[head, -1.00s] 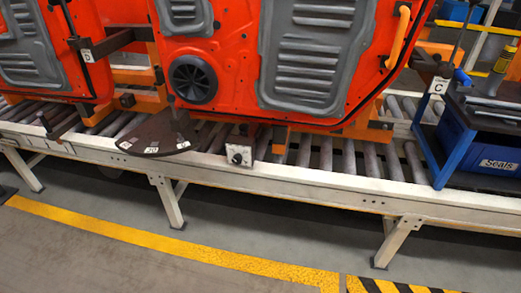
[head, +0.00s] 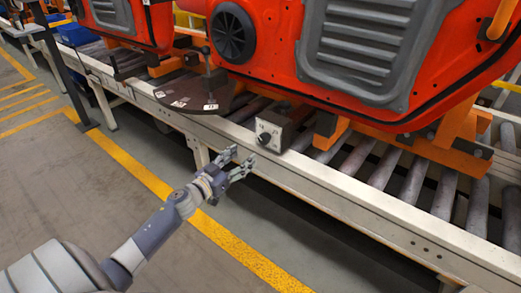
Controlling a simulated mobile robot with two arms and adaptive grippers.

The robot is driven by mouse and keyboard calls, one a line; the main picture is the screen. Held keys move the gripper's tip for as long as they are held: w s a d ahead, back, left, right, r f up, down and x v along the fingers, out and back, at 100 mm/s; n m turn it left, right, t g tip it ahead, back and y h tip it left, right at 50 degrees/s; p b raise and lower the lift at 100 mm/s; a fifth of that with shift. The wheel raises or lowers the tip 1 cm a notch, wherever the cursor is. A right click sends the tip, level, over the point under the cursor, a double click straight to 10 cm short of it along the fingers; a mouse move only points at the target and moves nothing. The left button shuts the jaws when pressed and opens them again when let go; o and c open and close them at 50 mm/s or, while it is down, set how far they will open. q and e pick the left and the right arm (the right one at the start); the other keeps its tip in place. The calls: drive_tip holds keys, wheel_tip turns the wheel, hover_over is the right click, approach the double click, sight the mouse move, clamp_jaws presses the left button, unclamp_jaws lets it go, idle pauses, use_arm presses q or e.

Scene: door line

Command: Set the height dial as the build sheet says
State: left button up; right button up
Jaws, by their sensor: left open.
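The height dial is a dark knob (head: 265,138) on the pale front face of a small box (head: 272,130), fixed at the conveyor's near rail. Its pointer setting is too small to read. My left gripper (head: 240,162) is open and empty, in front of the rail, just left of and below the dial, and apart from it. My right gripper is not in view. No build sheet can be made out in this view.
A dark fan-shaped plate (head: 195,92) with small white labels juts over the rail left of the dial. An orange door panel (head: 370,60) hangs above the roller conveyor (head: 400,185). The floor in front is clear, with a yellow line (head: 230,245).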

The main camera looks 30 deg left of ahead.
sight(262, 141)
use_arm(q)
drive_tip(key=w, duration=0.3)
drive_tip(key=w+b, duration=0.1)
drive_tip(key=w, duration=0.5)
drive_tip(key=shift+d, duration=0.4)
drive_tip(key=shift+w+d+b, duration=0.1)
drive_tip(key=shift+w+b, duration=0.25)
drive_tip(key=shift+w, duration=0.5)
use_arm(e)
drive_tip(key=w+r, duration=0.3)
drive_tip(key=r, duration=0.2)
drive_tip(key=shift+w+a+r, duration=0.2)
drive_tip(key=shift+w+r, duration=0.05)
use_arm(q)
drive_tip(key=c, duration=1.1)
